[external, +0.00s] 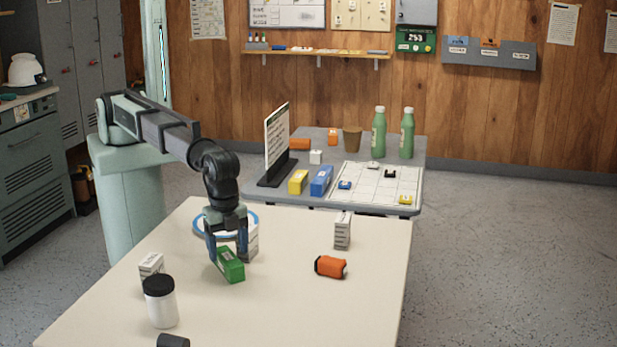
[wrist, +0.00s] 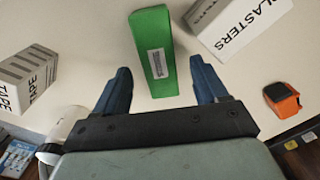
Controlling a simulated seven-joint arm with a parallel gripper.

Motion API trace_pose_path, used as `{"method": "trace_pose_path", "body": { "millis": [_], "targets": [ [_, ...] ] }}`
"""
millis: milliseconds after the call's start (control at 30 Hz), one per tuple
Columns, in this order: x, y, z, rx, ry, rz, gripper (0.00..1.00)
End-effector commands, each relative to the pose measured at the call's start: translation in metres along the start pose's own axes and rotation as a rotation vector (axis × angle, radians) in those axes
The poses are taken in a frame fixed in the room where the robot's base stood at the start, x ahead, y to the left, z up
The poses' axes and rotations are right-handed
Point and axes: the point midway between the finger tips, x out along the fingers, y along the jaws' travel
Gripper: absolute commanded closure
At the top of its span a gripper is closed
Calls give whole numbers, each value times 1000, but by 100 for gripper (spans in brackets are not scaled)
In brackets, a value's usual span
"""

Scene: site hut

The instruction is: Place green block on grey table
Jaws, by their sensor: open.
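The green block (external: 230,265) lies on the cream table (external: 300,310) in front. In the wrist view the green block (wrist: 153,55) has a pale label and sits between and just beyond my fingertips. My gripper (external: 228,256) points down at the block, with its blue fingers apart. In the wrist view my gripper (wrist: 161,84) is open, with a gap between each finger and the block. The grey table (external: 404,209) stands behind the cream one, towards the wood-panelled wall.
On the cream table are a white jar (external: 161,307), an orange item (external: 330,267) and several small boxes, including a plasters box (wrist: 240,28) close beside the block. The grey table holds a sign stand (external: 277,150), blue block (external: 321,181), yellow block (external: 298,182), cup and green bottles.

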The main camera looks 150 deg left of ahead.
Motion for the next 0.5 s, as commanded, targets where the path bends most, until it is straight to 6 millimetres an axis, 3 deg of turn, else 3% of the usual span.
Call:
{"method": "trace_pose_path", "body": {
  "millis": [300, 500],
  "targets": [
    [39, 1, -1, 0, -2, 0, 28],
    [43, 1, -1, 0, 0, 0, 28]
  ]
}}
